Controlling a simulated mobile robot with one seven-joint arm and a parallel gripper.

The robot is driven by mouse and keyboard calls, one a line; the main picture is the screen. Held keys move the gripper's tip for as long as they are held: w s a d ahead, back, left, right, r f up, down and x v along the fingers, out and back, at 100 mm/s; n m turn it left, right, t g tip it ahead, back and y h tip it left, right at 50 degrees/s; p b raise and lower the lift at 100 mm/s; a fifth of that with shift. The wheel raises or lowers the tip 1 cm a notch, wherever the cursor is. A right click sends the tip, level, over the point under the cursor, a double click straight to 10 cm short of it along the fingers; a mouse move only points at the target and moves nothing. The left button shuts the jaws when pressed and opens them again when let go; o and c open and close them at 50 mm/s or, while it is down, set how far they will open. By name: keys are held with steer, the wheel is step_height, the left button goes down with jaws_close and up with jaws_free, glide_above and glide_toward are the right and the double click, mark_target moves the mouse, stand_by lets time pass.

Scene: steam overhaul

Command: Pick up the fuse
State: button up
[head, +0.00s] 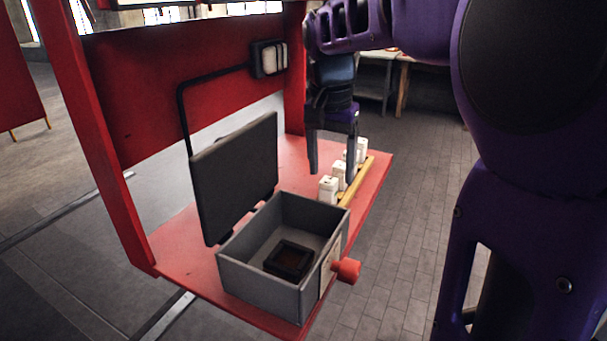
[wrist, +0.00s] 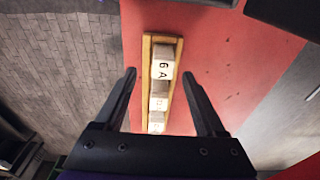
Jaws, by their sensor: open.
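Several white block fuses (head: 328,188) stand in a row on a yellow wooden rack (head: 345,200) on the red shelf. In the wrist view the nearest-to-centre fuse (wrist: 163,62) reads "6 A"; two more fuses (wrist: 158,103) follow below it, their markings hard to read. My gripper (head: 332,172) points down above the rack, open and empty. In the wrist view its fingers (wrist: 159,75) lie on either side of the row, apart from the fuses. In the head view my fingers partly hide the farther fuses.
A grey box (head: 234,274) with its dark lid (head: 236,178) raised stands on the red shelf (head: 185,250), left of the rack. A dark square socket (head: 289,261) lies inside, and a red knob (head: 347,270) sticks out. A wall unit (head: 268,58) is on the red panel.

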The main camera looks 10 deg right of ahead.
mark_target(329, 181)
step_height(329, 181, down, 5)
steer(key=shift+w+a+r+b, duration=0.1)
steer(key=shift+w+b, duration=0.05)
steer(key=shift+b, duration=0.2)
jaws_close()
